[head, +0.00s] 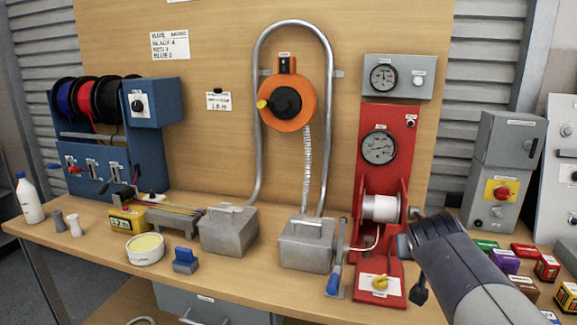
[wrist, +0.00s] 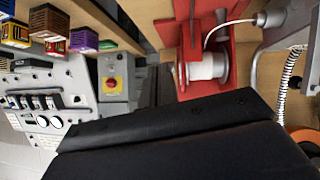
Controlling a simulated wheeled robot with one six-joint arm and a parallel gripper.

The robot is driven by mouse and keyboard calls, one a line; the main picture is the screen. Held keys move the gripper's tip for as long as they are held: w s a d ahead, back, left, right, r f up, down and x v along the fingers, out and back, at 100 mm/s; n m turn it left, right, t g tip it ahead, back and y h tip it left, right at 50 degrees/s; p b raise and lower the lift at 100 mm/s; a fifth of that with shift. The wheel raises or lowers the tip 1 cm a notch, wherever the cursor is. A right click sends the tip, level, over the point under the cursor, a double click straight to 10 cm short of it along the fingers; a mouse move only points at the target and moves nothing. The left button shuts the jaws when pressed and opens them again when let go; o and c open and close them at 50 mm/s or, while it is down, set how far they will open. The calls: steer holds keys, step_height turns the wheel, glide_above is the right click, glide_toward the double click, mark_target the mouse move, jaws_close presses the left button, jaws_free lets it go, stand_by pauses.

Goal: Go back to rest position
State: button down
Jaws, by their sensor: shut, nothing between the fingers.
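My arm reaches in from the lower right of the head view, in front of the red winding stand (head: 385,150). Its dark end is beside the white wire spool (head: 381,208). My gripper (head: 419,292) is a small dark shape below that end, shut and empty, just right of the stand's base. In the wrist view a large black part of my arm covers the lower middle and hides what lies behind it. The spool (wrist: 207,66) and red stand (wrist: 185,12) also show there, upside down, with a white wire leading off the spool.
Several small coloured boxes (head: 505,262) and a grey switch box (head: 503,170) stand to the right. Two grey metal blocks (head: 228,232), a round tin (head: 145,249) and a blue-handled tool (head: 334,280) occupy the bench (head: 95,258). Wire reels (head: 85,97) stand at left.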

steer(key=v, duration=0.7)
steer(key=w+d+f+b, duration=0.1)
steer(key=w+f, duration=0.1)
steer(key=f, duration=0.1)
steer(key=w+d+f+b, duration=0.1)
steer(key=w+f, duration=0.1)
steer(key=f, duration=0.2)
steer(key=w+d+f+b, duration=0.1)
steer(key=w+d+f, duration=0.1)
steer(key=w+f, duration=0.1)
steer(key=shift+w+d+f+b, duration=0.1)
steer(key=shift+w+f+b, duration=0.05)
steer(key=shift+f+b, duration=0.25)
steer(key=shift+g, duration=0.7)
steer(key=r+p, duration=0.2)
steer(key=p, duration=0.2)
steer(key=r+p, duration=0.3)
steer(key=p, duration=0.2)
steer(key=shift+w+d+r, duration=0.1)
steer(key=shift+w+d, duration=0.05)
steer(key=shift+w, duration=0.1)
steer(key=shift+y, duration=0.3)
